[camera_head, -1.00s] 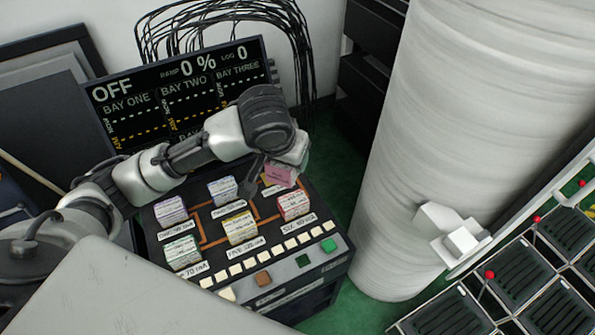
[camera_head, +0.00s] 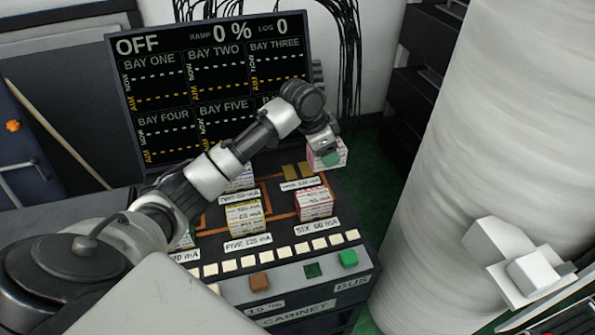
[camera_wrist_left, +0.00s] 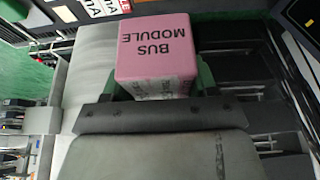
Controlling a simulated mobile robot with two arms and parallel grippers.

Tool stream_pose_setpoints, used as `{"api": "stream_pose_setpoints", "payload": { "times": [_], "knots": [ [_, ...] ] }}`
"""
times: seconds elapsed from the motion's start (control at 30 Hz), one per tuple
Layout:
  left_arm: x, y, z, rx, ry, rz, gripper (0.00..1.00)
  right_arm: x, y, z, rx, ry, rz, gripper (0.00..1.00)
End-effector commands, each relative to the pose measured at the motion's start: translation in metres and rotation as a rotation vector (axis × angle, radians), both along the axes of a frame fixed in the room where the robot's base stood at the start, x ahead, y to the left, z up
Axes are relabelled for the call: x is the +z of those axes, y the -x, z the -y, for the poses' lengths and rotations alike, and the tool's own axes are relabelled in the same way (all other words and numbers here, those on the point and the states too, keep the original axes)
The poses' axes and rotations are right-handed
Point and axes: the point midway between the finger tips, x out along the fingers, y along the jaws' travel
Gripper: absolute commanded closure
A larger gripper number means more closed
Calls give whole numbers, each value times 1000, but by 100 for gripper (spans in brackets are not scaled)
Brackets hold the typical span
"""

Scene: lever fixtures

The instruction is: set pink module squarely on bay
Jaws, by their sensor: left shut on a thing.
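The pink module (camera_head: 342,153) is held in the air by my left gripper (camera_head: 325,150) in the head view. It appears beyond and to the right of an empty bay with gold contacts (camera_head: 297,170), at the cabinet's back right. In the left wrist view the pink module (camera_wrist_left: 155,45) reads "BUS MODULE", upside down in the picture, between green fingers (camera_wrist_left: 155,85). My left gripper is shut on it. The module's underside is hidden. My right gripper is not in view.
A red-topped module block (camera_head: 314,203) and a yellow one (camera_head: 245,217) stand on the cabinet near the bay. My left arm hides the cabinet's left part. The display panel (camera_head: 215,80), reading OFF, stands behind. White keys (camera_head: 283,252) line the front.

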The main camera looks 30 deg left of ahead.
Motion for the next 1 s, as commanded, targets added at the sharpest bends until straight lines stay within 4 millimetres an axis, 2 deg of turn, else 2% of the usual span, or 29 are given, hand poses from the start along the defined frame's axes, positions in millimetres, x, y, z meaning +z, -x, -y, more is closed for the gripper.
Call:
{"api": "stream_pose_setpoints", "payload": {
  "times": [0.2,0.43,0.6,0.83,1.0],
  "knots": [
    [-33,-11,-50,8,-1,-3,68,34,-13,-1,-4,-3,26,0],
    [-56,-21,-89,5,-1,-2,68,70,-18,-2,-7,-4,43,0],
    [-64,-23,-98,3,-1,0,68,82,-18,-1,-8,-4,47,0],
    [-96,-23,-98,2,-1,-2,68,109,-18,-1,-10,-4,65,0],
    [-100,-23,-98,2,-2,2,68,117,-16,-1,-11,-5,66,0]
  ]
}}
